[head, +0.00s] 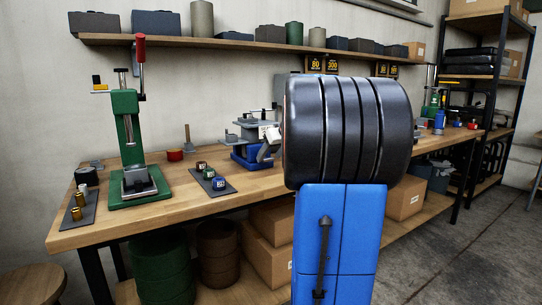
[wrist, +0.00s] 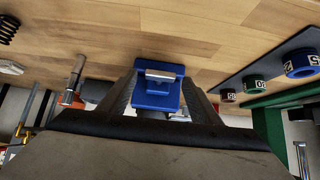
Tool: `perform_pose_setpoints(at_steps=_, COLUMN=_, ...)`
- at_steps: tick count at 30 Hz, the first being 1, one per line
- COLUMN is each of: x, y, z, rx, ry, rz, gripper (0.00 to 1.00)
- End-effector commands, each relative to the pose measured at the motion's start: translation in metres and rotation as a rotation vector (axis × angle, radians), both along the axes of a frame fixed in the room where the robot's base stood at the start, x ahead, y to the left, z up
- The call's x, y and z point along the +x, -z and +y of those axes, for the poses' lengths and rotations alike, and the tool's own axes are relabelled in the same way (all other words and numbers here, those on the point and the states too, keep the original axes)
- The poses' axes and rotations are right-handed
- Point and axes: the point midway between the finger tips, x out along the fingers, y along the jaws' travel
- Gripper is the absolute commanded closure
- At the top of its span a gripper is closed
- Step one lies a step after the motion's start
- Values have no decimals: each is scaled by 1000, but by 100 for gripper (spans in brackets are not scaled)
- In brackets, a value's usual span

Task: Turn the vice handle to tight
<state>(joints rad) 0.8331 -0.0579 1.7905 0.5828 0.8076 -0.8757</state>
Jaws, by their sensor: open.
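The vice (head: 250,150) stands on the workbench in the head view, with grey jaws on a blue base. My own arm hides its right side. In the wrist view my gripper (wrist: 160,86) is open, its two grey fingers apart. A blue block (wrist: 150,100) with a short silver bar (wrist: 162,75) across it shows between the fingers. I take this for part of the vice, and cannot tell whether the bar is the handle. No clear contact with the fingers shows. My gripper is mostly hidden in the head view.
A green press (head: 128,150) stands left on the workbench (head: 190,207). Small labelled rings (head: 203,167) lie on a dark mat between press and vice; a blue ring (wrist: 301,64) also shows in the wrist view. A loaded shelf (head: 250,43) hangs above.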

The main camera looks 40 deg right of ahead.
Motion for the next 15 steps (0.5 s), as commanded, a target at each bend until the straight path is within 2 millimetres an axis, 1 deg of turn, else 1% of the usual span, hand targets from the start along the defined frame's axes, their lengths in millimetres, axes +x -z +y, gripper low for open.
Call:
perform_pose_setpoints(at_steps=5, x=0, y=0, z=0, rx=0, ry=0, rz=0, gripper=42)
perform_pose_setpoints(at_steps=8, x=0, y=0, z=0, rx=0, ry=0, rz=0, gripper=64)
perform_pose_setpoints(at_steps=9, x=0, y=0, z=0, rx=0, ry=0, rz=0, gripper=73)
perform_pose_setpoints(at_steps=10, x=0, y=0, z=0, rx=0, ry=0, rz=0, gripper=80)
perform_pose_setpoints(at_steps=11, x=0, y=0, z=0, rx=0, ry=0, rz=0, gripper=84)
perform_pose_setpoints(at_steps=15, x=0, y=0, z=0, rx=2, ry=1, rz=0, gripper=83)
